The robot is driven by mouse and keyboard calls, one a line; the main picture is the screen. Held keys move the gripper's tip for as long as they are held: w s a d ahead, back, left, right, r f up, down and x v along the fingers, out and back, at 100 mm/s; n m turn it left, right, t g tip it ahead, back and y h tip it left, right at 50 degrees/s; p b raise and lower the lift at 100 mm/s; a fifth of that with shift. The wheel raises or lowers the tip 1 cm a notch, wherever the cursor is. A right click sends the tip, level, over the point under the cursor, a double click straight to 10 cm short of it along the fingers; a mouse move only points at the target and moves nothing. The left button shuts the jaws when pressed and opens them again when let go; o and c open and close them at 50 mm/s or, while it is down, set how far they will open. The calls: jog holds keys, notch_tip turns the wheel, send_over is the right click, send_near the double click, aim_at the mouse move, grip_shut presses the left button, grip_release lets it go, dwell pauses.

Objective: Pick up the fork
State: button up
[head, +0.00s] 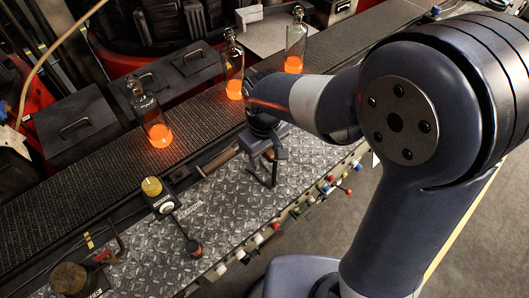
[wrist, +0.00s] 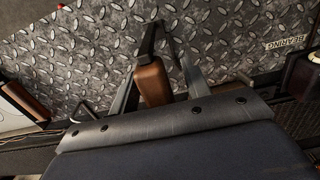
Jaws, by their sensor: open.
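The fork (wrist: 151,82) shows in the wrist view as a brown wooden handle with a dark metal part reaching up from it. My gripper (wrist: 154,62) has its two grey fingers apart, one on each side of the fork. I cannot tell whether either finger touches it.
A dark conveyor (head: 95,185) carries several glass bottles with glowing orange bases, one (head: 234,85) close behind my wrist. The diamond tread plate (head: 240,205) has a yellow-topped knob box (head: 158,194) and a lever (head: 193,245) to the left. Coloured knobs line its front edge.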

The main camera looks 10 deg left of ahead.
jog(key=shift+c, duration=0.5)
grip_shut()
